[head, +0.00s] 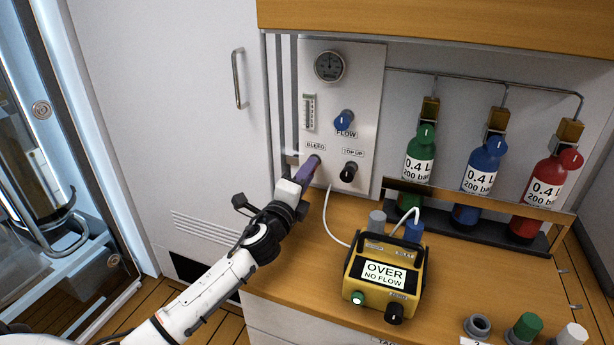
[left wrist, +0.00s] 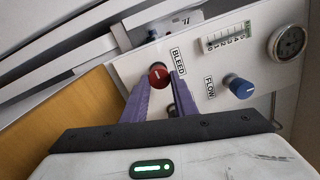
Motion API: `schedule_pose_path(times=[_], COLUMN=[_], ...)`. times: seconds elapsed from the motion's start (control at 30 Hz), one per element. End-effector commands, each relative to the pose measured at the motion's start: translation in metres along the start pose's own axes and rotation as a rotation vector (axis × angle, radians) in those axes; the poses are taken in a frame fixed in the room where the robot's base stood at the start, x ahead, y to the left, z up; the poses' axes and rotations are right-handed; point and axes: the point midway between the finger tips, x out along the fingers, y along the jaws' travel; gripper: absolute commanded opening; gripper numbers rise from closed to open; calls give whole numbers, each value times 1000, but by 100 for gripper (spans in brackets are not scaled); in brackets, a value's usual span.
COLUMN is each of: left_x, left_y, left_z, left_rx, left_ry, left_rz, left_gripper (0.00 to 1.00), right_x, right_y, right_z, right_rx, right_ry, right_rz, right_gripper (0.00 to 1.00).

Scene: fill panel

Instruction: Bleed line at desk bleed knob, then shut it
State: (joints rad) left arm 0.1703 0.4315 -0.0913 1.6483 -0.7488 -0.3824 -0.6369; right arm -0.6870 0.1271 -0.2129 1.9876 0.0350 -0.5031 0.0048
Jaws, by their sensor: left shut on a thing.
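The bleed knob (left wrist: 158,72) is red with a white mark, under the BLEED label on the white panel (head: 362,60). My left gripper (head: 311,167) reaches the panel there, and its purple fingers hide the knob in the head view. In the left wrist view the fingers of my left gripper (left wrist: 159,78) stand on either side of the knob, shut on it. My right gripper is not in view.
The blue flow knob (head: 344,120), black top-up knob (head: 348,172) and gauge (head: 329,66) are close by. A yellow meter (head: 385,276) reading "OVER NO FLOW" stands on the wooden desk (head: 290,275). Green, blue and red bottles (head: 545,190) stand at right.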

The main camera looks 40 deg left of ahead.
Motion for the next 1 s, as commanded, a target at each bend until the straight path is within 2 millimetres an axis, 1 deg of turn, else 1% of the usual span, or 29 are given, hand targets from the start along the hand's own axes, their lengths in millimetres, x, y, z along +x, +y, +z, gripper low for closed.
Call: schedule_pose_path(times=[0.2, 0.5, 0.8, 1.0], left_x=[0, 0, 0, 0], left_y=[0, -2, -2, -2], left_z=[0, 0, 0, 0], left_rx=[-211, -476, -658, -719], left_ry=[-12, -26, -35, -38], left_rz=[5, 9, 12, 13], left_gripper=[3, 3, 3, 3], right_x=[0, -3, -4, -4], right_y=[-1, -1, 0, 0], right_z=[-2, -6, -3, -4], right_rx=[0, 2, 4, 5], right_ry=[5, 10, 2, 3], right_rz=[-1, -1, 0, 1], right_gripper=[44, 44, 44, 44])
